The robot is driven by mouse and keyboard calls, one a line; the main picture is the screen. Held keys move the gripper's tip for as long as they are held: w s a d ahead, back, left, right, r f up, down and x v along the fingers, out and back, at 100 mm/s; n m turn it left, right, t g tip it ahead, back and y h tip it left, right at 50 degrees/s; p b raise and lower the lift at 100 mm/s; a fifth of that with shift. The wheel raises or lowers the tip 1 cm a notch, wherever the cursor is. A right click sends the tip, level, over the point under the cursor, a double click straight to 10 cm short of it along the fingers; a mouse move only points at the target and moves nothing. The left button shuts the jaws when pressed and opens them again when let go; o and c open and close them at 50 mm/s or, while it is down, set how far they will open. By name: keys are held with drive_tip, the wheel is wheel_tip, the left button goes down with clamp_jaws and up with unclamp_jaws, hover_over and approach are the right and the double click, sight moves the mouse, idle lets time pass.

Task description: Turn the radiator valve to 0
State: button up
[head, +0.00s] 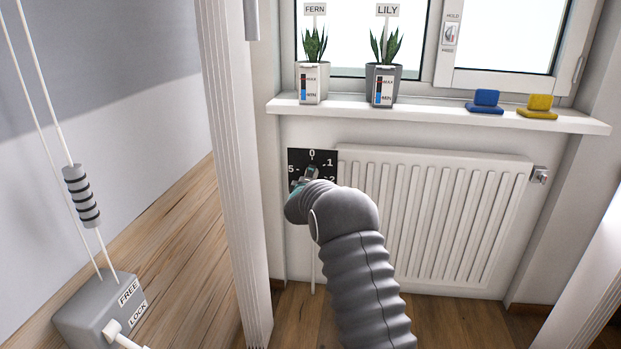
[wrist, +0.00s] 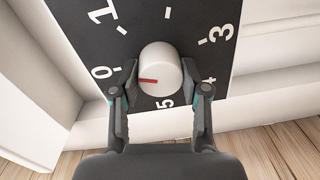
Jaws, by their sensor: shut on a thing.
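The radiator valve is a round white knob (wrist: 172,72) on a black dial plate (wrist: 200,18) with white numbers around it. A short red pointer mark (wrist: 148,81) on the knob points left in the wrist view, to the side where the 0 (wrist: 102,72) is printed. I cannot tell whether it lines up exactly with the 0. My gripper (wrist: 163,84) is shut on the knob, one finger on each side. In the head view the plate (head: 298,156) shows left of the radiator (head: 430,215), and my gripper (head: 309,178) and arm hide the knob.
A window sill (head: 440,116) runs above, with two potted plants labelled FERN (head: 313,80) and LILY (head: 384,82), a blue object (head: 485,101) and a yellow object (head: 539,106). A white post (head: 234,170) stands left of the valve. A grey FREE/LOCK box (head: 100,308) is front left.

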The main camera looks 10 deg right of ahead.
drive_tip(key=shift+n, duration=1.8)
drive_tip(key=o, duration=1.1)
drive_tip(key=shift+o, duration=0.2)
drive_tip(key=shift+s+a, duration=0.1)
drive_tip(key=shift+s, duration=0.05)
drive_tip(key=v, duration=1.1)
drive_tip(key=shift+s+a, duration=0.2)
drive_tip(key=shift+s, duration=0.1)
